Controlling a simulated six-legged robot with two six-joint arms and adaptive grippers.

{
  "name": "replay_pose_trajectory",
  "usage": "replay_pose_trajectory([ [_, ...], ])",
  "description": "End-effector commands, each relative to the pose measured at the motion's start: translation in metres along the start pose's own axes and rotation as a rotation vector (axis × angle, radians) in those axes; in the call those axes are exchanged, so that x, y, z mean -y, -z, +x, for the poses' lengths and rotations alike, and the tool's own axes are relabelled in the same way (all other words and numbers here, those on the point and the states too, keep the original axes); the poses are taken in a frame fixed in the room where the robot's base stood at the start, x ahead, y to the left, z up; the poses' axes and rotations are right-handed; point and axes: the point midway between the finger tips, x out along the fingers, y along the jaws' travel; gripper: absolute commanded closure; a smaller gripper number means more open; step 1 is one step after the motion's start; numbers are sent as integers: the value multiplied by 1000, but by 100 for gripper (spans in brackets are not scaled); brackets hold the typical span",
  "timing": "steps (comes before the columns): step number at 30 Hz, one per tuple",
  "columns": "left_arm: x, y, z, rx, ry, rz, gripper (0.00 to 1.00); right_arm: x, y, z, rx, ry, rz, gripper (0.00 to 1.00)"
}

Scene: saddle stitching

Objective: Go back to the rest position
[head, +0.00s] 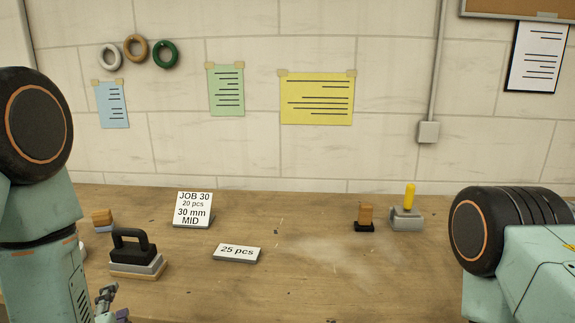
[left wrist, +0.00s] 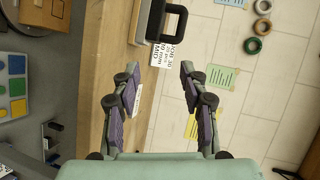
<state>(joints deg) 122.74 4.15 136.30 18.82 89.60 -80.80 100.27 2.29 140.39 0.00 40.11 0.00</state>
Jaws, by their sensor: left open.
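My left gripper (head: 112,304) shows only in part at the bottom left of the head view, beside my left arm. In the left wrist view its two purple-padded fingers (left wrist: 160,72) stand apart with nothing held between them. The table and wall lie beyond the fingers in that view. My right arm shows at the right edge of the head view, but its gripper is out of the frame.
On the wooden table (head: 310,285) are a black-handled block (head: 137,264), a JOB 30 card (head: 193,210), a 25 pcs sign (head: 237,253), a small wooden-topped piece (head: 366,216) and a grey device with a yellow handle (head: 406,218). The table's middle front is clear.

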Motion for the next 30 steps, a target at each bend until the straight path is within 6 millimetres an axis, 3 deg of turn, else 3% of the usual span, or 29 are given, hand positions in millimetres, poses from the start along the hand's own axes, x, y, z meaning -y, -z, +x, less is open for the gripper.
replay_pose_trajectory([
  [8,-45,4,-7,12,-200,-334,56,0,0,1,0,0,0,60],
  [11,-80,4,-17,53,-328,-500,56,0,0,4,0,0,0,60],
  [14,-128,-1,-36,139,-486,-673,56,0,0,11,0,0,0,60],
  [17,-179,-8,-64,268,-645,-827,56,0,0,20,0,0,0,60],
  [21,-254,-27,-118,519,-850,-979,56,0,0,36,0,0,0,60],
  [24,-297,-44,-160,691,-959,-1014,56,0,0,47,0,0,0,60],
  [27,-330,-58,-193,795,-1040,-983,56,0,0,59,0,0,0,60],
  [30,-352,-70,-212,836,-1080,-947,56,0,0,68,0,0,0,60],
])
